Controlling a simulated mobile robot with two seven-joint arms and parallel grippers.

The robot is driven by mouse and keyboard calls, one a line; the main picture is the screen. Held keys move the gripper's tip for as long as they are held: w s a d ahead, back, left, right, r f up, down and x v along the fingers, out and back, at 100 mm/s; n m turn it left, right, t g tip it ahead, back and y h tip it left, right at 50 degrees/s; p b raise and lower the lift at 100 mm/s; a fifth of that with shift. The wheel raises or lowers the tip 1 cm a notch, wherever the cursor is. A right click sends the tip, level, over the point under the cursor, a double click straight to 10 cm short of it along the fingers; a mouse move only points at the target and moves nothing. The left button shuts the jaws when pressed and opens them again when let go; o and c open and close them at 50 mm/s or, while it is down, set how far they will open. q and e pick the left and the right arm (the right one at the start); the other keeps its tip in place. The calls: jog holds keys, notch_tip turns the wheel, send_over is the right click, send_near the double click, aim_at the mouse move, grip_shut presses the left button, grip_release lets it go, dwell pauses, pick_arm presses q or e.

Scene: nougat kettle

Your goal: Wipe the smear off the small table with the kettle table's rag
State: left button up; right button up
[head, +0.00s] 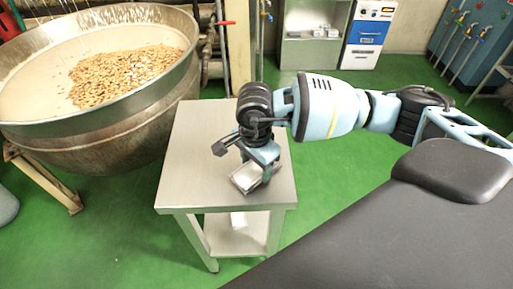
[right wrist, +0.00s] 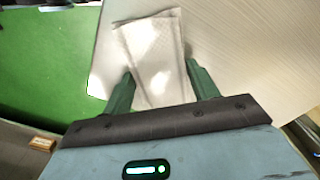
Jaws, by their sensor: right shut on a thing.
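My right gripper (head: 250,184) is low over the top of the small steel table (head: 188,150), near its front right part. It is shut on the pale, whitish rag (right wrist: 148,45). In the right wrist view the rag lies between the two green fingers (right wrist: 160,82) and reaches out past their tips, flat and slightly creased. The rag also shows in the head view (head: 243,180), partly behind the gripper. The small tabletop also shows in the right wrist view (right wrist: 240,45). I cannot make out a smear; the arm and rag hide part of the top. My left gripper is not in view.
A large metal kettle (head: 110,130) full of nuts stands left of the table, close to its edge. White and blue cabinets (head: 365,40) stand at the back. Green floor is clear around the table's front.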

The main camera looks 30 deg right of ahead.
jog(key=shift+w+r, duration=0.2)
jog(key=shift+r, duration=1)
jog(key=shift+w+d+r+p, duration=0.15)
jog(key=shift+w+r+p, duration=0.1)
jog(key=shift+r+p, duration=0.35)
notch_tip(320, 180, up, 2)
jog(key=shift+s+r+p, duration=0.1)
jog(key=shift+r+p, duration=0.1)
jog(key=shift+p, duration=0.3)
jog(key=shift+r+p, duration=0.35)
jog(key=shift+r, duration=0.4)
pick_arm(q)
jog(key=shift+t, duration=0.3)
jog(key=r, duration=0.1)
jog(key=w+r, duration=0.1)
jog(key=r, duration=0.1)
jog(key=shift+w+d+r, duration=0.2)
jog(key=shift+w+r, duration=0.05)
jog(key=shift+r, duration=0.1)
